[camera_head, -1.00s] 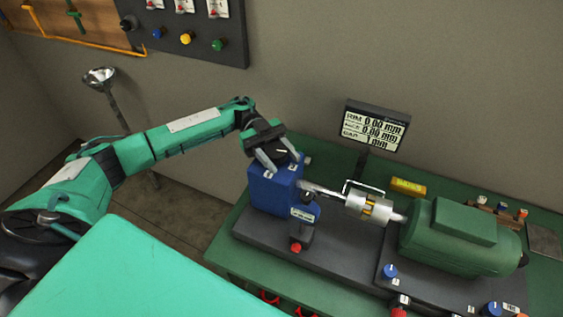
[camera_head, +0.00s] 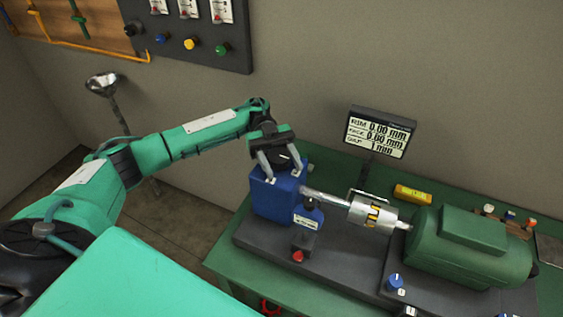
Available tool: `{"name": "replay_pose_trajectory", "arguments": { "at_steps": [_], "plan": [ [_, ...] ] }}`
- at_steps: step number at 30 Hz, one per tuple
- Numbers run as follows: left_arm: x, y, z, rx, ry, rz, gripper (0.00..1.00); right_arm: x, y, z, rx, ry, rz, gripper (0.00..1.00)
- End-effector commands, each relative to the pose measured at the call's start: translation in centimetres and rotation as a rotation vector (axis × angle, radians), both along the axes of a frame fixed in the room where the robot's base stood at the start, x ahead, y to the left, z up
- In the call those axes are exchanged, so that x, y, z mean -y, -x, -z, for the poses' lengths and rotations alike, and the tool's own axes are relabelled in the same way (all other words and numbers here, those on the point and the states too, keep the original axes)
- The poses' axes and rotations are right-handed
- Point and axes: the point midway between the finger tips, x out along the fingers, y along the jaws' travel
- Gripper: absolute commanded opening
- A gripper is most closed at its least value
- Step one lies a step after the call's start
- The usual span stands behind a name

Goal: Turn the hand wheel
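My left gripper (camera_head: 286,172) reaches down over the top of a blue pump block (camera_head: 272,203). Its two grey fingers are spread apart at the block's top. A dark rounded part with a white mark (camera_head: 284,157) shows between the fingers; I cannot tell whether it is the hand wheel or part of the gripper. No finger is clearly seen closed on anything. A silver shaft and coupling with yellow marks (camera_head: 372,214) join the block to a green motor (camera_head: 468,246). My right gripper is out of view.
A dark display (camera_head: 381,132) reads 0.00 mm, 0.00 mm and 1 mm. A yellow level (camera_head: 412,194) lies on the green table (camera_head: 222,262). A red ring (camera_head: 270,306) shows at the table's front. A panel with coloured knobs (camera_head: 190,44) hangs on the wall.

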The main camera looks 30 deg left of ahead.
Motion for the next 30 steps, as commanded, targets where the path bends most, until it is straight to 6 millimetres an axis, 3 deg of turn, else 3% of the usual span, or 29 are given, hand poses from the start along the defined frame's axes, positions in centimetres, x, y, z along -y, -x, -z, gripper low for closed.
{"name": "replay_pose_trajectory", "arguments": {
  "at_steps": [2,13,18,24,30],
  "plan": [
    [0.0,0.0,0.0,0.000,0.000,0.000,0.69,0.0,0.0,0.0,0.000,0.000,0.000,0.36],
    [-0.4,-0.4,0.2,0.001,-0.001,-0.002,0.69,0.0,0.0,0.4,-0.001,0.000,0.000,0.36],
    [-2.3,-2.2,0.3,0.001,-0.001,-0.004,0.69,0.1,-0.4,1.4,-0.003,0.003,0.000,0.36],
    [-4.5,-4.2,0.3,0.000,-0.001,-0.002,0.69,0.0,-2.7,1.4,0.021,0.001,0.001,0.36],
    [-5.5,-5.0,0.1,0.000,0.000,-0.001,0.69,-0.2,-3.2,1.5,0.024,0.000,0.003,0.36]
  ]
}}
